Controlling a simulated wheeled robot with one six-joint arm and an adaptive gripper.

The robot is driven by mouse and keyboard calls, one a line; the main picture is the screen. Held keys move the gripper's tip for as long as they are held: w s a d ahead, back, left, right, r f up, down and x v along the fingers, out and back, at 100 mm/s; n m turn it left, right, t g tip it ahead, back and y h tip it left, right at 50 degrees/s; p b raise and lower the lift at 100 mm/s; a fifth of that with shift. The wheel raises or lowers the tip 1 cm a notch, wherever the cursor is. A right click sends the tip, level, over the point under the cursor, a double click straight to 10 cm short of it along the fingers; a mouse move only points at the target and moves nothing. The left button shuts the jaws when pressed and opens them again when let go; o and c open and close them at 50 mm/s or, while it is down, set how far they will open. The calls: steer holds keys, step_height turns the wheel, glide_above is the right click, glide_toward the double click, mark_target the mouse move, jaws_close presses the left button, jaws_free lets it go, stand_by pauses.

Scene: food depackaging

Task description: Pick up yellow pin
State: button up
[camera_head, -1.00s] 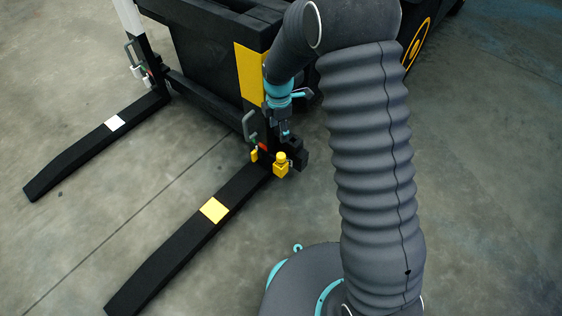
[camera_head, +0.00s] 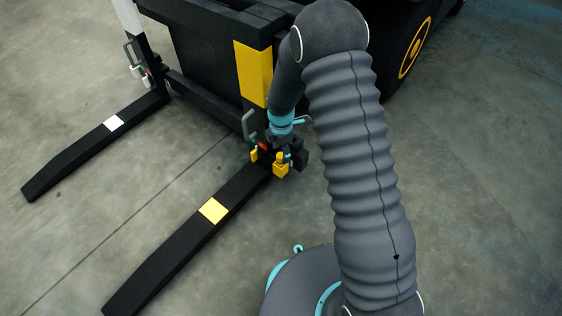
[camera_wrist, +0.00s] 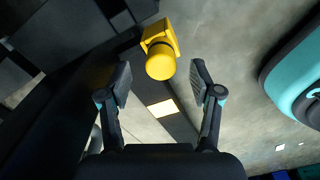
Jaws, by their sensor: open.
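The yellow pin (camera_head: 280,168) has a round knob on a blocky base and sits at the base of the near fork, beside the black frame. In the wrist view its round knob (camera_wrist: 160,64) faces the camera, between and slightly beyond the fingertips. My gripper (camera_wrist: 161,78) is open, with one finger on each side of the knob and a visible gap to both. In the head view my gripper (camera_head: 284,150) is just above the pin and partly covers it. I cannot tell how far the fingertips are above it.
The far fork (camera_head: 75,155) has a white patch. A grey handle (camera_head: 247,124) and a smaller yellow piece (camera_head: 254,155) stand just left of the pin. The black frame (camera_head: 205,35) rises behind. Floor is clear between the forks.

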step_height(320, 180, down, 3)
steer(key=shift+r, duration=0.1)
jaws_close()
steer(key=shift+r, duration=0.1)
step_height(320, 180, up, 12)
steer(key=p, duration=0.1)
steer(key=s+a, duration=1.1)
steer(key=s, duration=0.3)
steer(key=shift+s, duration=0.1)
stand_by(0.4)
